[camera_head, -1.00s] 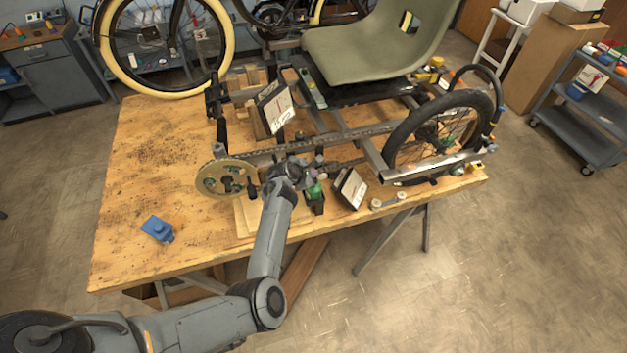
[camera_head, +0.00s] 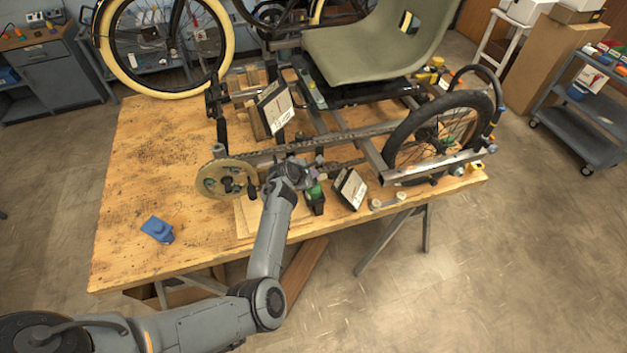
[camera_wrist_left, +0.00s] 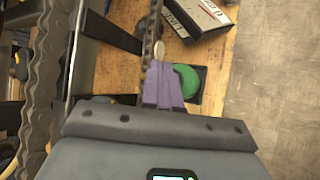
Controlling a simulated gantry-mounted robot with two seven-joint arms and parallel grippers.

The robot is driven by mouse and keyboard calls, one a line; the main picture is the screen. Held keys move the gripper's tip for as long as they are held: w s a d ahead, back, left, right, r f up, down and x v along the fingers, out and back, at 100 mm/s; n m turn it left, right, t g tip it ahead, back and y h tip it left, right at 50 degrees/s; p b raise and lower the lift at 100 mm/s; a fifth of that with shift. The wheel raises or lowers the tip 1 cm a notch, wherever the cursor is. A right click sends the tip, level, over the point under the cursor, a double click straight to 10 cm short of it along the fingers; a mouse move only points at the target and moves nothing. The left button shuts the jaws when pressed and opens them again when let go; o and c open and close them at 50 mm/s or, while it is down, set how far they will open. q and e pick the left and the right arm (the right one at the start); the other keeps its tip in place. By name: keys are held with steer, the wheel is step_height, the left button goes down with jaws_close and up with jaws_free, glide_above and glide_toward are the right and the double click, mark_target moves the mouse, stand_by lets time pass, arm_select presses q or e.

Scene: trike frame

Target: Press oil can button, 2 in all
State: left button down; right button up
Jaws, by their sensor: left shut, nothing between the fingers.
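A green oil can (camera_head: 315,191) stands on the wooden table beside the trike frame, just right of my left gripper (camera_head: 308,169). In the left wrist view its round green body (camera_wrist_left: 188,80) shows just right of the purple fingers (camera_wrist_left: 161,66), which overlap its left edge. Those fingers are shut with nothing between them. A small pale disc (camera_wrist_left: 159,48) lies just beyond the fingertips; I cannot tell whether it is the can's button. Contact between fingers and can cannot be made out. My right gripper is not in view.
The trike frame's chain (camera_wrist_left: 41,90) and bars run close left of the fingers. A black-and-white box (camera_head: 350,188) sits right of the can. The chainring (camera_head: 212,180) is left of the gripper. A blue object (camera_head: 157,229) lies on the table's open left part.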

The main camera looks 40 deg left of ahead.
arm_select(q)
steer(key=shift+f, duration=0.2)
stand_by(0.6)
steer(key=shift+f, duration=0.25)
steer(key=shift+f, duration=0.1)
stand_by(0.4)
steer(key=shift+f+b, duration=0.7)
stand_by(0.4)
steer(key=shift+r, duration=0.2)
steer(key=shift+r+p, duration=0.15)
steer(key=shift+p, duration=0.2)
steer(key=shift+r+p, duration=0.8)
steer(key=shift+r, duration=0.1)
